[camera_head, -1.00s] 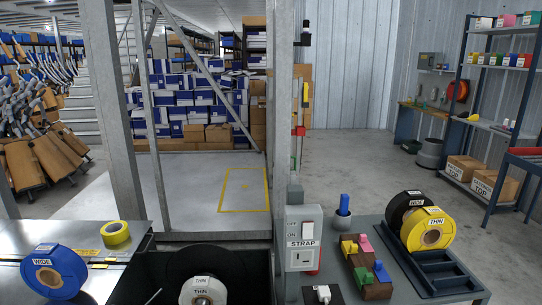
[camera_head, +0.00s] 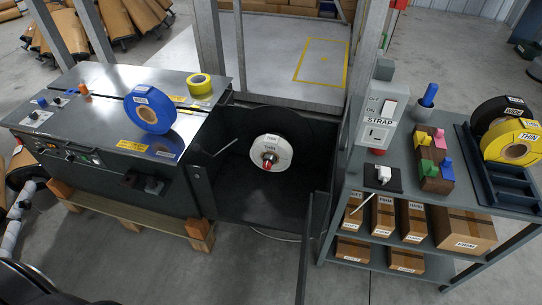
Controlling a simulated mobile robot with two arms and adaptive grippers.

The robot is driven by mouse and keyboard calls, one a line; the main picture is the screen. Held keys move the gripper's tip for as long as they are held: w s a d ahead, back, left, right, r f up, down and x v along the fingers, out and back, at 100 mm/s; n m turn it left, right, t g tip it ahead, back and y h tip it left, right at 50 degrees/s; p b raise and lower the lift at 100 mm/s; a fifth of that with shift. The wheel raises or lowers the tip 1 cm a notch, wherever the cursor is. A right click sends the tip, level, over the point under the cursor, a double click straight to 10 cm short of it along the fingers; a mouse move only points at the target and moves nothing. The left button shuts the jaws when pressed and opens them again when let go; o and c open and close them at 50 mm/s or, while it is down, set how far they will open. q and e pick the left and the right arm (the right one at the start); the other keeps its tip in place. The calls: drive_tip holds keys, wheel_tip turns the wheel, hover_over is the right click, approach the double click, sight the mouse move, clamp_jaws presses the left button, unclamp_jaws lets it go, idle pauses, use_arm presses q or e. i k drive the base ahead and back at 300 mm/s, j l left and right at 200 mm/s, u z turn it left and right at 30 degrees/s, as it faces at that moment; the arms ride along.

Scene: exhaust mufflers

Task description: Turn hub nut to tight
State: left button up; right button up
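The hub nut looks to be the small red and metal part (camera_head: 268,161) at the centre of a white strap roll (camera_head: 271,153) marked THIN. The roll sits on a hub inside the open black bay (camera_head: 235,192) of the strapping machine. I cannot tell from here whether the nut is tight. Neither of my grippers shows in the head view.
The machine's table (camera_head: 112,75) holds a blue roll (camera_head: 149,108) and a yellow roll (camera_head: 199,84). A grey control box (camera_head: 383,115) marked STRAP stands on the shelf unit (camera_head: 420,195) at right, which holds boxes and black and yellow rolls (camera_head: 512,141). A door panel (camera_head: 303,240) stands before the bay.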

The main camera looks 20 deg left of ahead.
sight(266, 165)
drive_tip(key=i+u, duration=0.6)
drive_tip(key=j+z, duration=0.15)
drive_tip(key=z, duration=0.3)
drive_tip(key=k+j+z, duration=0.1)
drive_tip(key=z, duration=0.3)
drive_tip(key=j+z, duration=0.1)
drive_tip(key=z, duration=0.35)
drive_tip(key=k+j+z, duration=0.2)
drive_tip(key=k+u, duration=0.1)
drive_tip(key=u, duration=0.3)
drive_tip(key=j+u, duration=0.1)
drive_tip(key=u, duration=0.25)
drive_tip(key=k+j+u, duration=0.1)
drive_tip(key=u, duration=0.3)
drive_tip(key=k+j+u, duration=0.1)
drive_tip(key=u, duration=0.3)
